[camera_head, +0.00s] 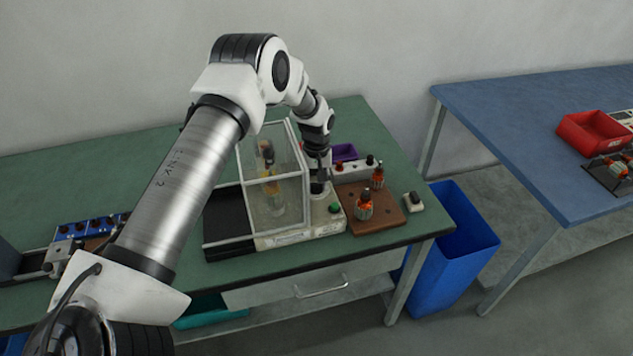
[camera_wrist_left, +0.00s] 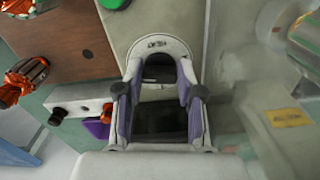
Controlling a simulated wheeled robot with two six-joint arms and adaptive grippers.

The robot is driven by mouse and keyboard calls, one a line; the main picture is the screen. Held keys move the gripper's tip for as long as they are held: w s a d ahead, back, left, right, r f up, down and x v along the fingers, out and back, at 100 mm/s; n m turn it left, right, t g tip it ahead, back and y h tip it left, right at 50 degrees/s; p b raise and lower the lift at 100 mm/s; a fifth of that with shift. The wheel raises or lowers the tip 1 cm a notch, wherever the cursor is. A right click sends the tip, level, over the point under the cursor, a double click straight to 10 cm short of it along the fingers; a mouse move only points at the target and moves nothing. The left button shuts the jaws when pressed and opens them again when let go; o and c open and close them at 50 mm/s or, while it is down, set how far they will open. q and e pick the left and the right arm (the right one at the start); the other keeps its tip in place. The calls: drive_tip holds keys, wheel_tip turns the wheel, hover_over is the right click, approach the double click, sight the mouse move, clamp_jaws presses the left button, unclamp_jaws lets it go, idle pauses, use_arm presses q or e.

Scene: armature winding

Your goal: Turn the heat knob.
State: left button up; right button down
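The heat knob (camera_wrist_left: 158,70) is a dark shape on a pale round dial plate marked HEAT in the left wrist view. It belongs to the pale machine base (camera_head: 300,236) beside the clear enclosure. My left gripper (camera_wrist_left: 159,80) is directly over the dial, with one finger on each side of the knob. The fingers stand apart; whether their pads touch the knob I cannot tell. In the head view my left gripper (camera_head: 319,186) is at the right side of the enclosure and largely hides the knob. My right gripper is not in view.
The clear-walled enclosure (camera_head: 262,160) stands close left of my gripper. A green button (camera_head: 335,208) sits in front. To the right are a wooden board (camera_head: 372,206) with copper-wound armatures, a pale strip with knobs (camera_head: 355,169) and a purple bin (camera_head: 344,152).

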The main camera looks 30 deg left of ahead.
use_arm(q)
drive_tip(key=shift+n, duration=0.4)
drive_tip(key=n+p, duration=0.1)
drive_tip(key=n, duration=0.2)
drive_tip(key=shift+n, duration=0.3)
drive_tip(key=n+p, duration=0.1)
drive_tip(key=n, duration=0.4)
drive_tip(key=shift+w, duration=0.15)
drive_tip(key=shift+f+n, duration=0.1)
drive_tip(key=shift+n, duration=0.2)
drive_tip(key=o, duration=0.8)
drive_tip(key=shift+o, duration=0.4)
drive_tip(key=shift+a, duration=0.1)
